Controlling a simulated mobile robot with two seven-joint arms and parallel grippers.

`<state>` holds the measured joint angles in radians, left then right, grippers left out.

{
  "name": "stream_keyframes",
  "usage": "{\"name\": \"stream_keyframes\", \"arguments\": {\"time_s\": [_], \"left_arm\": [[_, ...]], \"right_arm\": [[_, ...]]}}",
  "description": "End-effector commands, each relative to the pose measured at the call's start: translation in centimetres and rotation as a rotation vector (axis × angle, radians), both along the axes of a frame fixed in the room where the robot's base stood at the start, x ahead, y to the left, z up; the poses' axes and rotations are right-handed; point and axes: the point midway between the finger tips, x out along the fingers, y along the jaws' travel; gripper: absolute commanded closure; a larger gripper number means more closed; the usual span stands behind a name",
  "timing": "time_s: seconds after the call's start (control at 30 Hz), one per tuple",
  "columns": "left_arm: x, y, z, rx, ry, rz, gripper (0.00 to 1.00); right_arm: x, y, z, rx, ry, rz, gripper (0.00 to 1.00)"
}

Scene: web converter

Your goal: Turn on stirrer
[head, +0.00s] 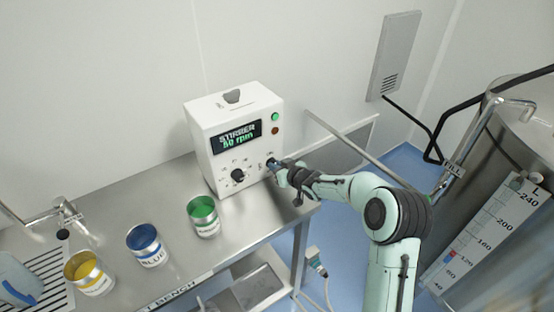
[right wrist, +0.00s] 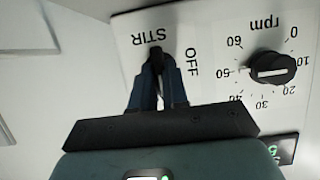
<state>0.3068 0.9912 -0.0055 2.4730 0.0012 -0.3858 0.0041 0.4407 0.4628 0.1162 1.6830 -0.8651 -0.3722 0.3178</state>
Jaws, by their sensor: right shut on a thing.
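The stirrer control box (head: 216,117) is a white unit on the steel bench, its display (head: 237,138) lit in green with "STIRRER" and "50 rpm". A black selector switch (right wrist: 156,58) with the labels STIR and OFF shows in the right wrist view, upside down. My right gripper (right wrist: 156,85) is shut on this switch, its blue fingertips at either side; the switch's visible end points towards STIR. The gripper also shows in the head view (head: 272,164) at the box's lower right front. The black rpm knob (right wrist: 272,68) points to 50. My left gripper is not in view.
A green-lit button (head: 276,117) and a dark red one (head: 275,131) are on the box. Green (head: 203,217), blue (head: 147,245) and yellow (head: 89,273) paint cans stand on the bench (head: 178,196). A steel tank (head: 505,205) with a level scale is at right.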

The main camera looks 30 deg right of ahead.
Motion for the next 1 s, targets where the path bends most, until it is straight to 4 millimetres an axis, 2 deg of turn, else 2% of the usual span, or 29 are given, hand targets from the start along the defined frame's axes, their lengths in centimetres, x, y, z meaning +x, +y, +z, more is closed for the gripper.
{"name": "stream_keyframes", "arguments": {"time_s": [0.3, 0.33, 0.4, 0.77, 0.87, 1.0], "left_arm": [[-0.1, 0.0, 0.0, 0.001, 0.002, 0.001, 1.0], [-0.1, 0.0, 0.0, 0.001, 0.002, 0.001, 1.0], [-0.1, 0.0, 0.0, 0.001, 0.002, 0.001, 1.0], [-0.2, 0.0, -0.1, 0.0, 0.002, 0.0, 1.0], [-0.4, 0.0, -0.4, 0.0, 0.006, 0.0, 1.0], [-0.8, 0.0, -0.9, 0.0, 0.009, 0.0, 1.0]], "right_arm": [[0.2, 0.1, 0.2, 0.013, -0.011, -0.002, 1.0], [0.2, 0.1, 0.2, 0.013, -0.011, -0.002, 0.79], [0.2, 0.1, 0.2, 0.012, -0.011, -0.002, 0.61], [-0.3, -0.1, 0.3, 0.008, -0.008, -0.002, 0.61], [-1.3, -0.2, 0.7, 0.007, -0.008, -0.003, 0.61], [-4.0, -0.5, 1.8, 0.007, -0.007, -0.006, 0.61]]}}
